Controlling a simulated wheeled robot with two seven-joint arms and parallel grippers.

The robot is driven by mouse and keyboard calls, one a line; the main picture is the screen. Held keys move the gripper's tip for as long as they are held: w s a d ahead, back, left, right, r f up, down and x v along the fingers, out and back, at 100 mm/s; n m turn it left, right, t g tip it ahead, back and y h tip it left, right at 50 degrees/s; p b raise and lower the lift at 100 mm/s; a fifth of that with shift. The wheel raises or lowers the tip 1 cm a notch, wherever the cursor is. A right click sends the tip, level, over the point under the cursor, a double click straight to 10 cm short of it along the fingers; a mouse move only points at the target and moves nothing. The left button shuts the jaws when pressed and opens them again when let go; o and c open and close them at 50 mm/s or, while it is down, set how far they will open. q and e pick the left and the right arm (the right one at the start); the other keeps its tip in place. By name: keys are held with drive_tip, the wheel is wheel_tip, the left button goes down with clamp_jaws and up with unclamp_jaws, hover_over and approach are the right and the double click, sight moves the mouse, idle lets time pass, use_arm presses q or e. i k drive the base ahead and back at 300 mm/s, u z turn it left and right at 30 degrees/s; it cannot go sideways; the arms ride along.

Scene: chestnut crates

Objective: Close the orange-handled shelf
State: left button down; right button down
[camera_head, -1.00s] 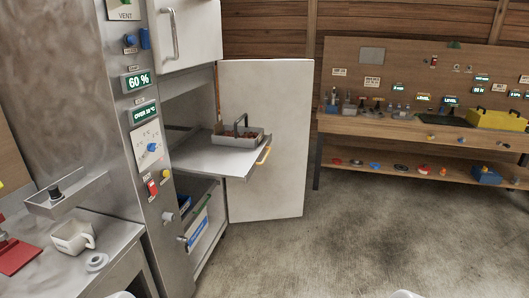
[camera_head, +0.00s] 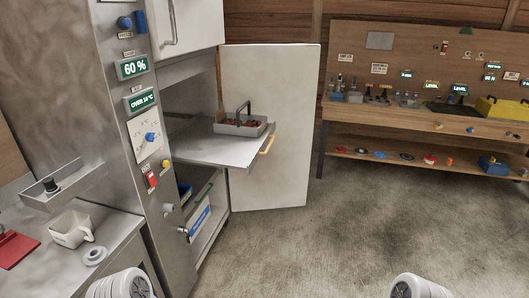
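The orange-handled shelf (camera_head: 218,150) is a flat metal pull-out slid out of the tall steel cabinet (camera_head: 115,110). Its orange handle (camera_head: 267,145) is on its front edge, at the right. A grey crate (camera_head: 226,128) with a dark upright handle and brown contents stands on the shelf. The white cabinet door (camera_head: 285,125) is swung open behind the shelf. White rounded parts of my arms show at the bottom edge, at left and right. Neither gripper's fingers are in view, and nothing of mine touches the shelf.
A lower compartment holds a blue-and-white bin (camera_head: 199,219). A wooden workbench (camera_head: 405,112) with tools and a yellow box (camera_head: 500,109) stands at the back right. The concrete floor in front is clear.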

sight(196, 141)
drive_tip(key=z, duration=0.05)
drive_tip(key=i, duration=1.8)
drive_tip(key=u, duration=0.1)
